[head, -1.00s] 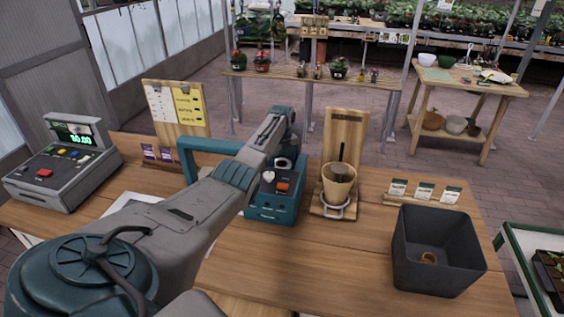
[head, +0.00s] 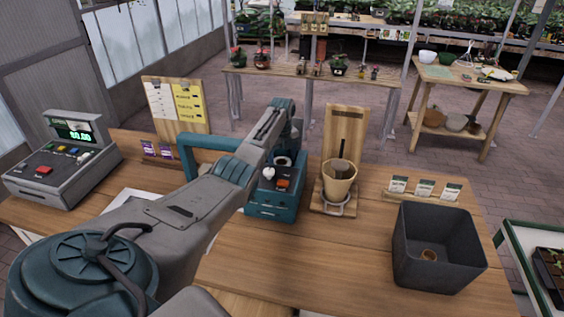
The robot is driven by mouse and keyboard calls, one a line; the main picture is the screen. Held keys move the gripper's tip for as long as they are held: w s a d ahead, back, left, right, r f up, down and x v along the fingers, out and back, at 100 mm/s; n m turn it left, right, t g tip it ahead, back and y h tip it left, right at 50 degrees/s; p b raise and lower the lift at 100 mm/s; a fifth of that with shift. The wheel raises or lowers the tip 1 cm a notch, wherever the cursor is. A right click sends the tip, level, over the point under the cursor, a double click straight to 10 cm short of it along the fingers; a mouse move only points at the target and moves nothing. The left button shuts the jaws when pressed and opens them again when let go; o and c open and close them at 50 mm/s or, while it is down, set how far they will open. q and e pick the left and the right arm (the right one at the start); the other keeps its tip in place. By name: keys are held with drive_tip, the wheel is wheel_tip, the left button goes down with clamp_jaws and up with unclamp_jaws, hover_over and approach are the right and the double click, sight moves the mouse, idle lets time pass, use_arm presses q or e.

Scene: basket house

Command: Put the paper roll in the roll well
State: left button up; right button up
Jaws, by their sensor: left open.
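The teal printer-like machine (head: 272,206) stands on the wooden counter, with a red-orange button on its front. A white ring with a dark centre, which looks like the paper roll (head: 283,161), shows at its top, right under my left gripper. I cannot tell whether it sits fully in the roll well; the well's opening is largely hidden. My left gripper (head: 287,146) points down over the machine, open, its fingertips partly hidden by my wrist. I cannot tell whether the fingers touch the roll. My right gripper is not in view.
A cash register (head: 62,162) stands left, a notice board (head: 177,108) behind. A pot (head: 339,181) on a wooden stand is close right of the machine. Seed packets (head: 424,188) and a dark bin (head: 437,258) stand further right. The front middle counter is clear.

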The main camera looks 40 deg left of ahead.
sight(282, 162)
use_arm(q)
wheel_tip(282, 162, up, 10)
drive_tip(key=b, duration=0.3)
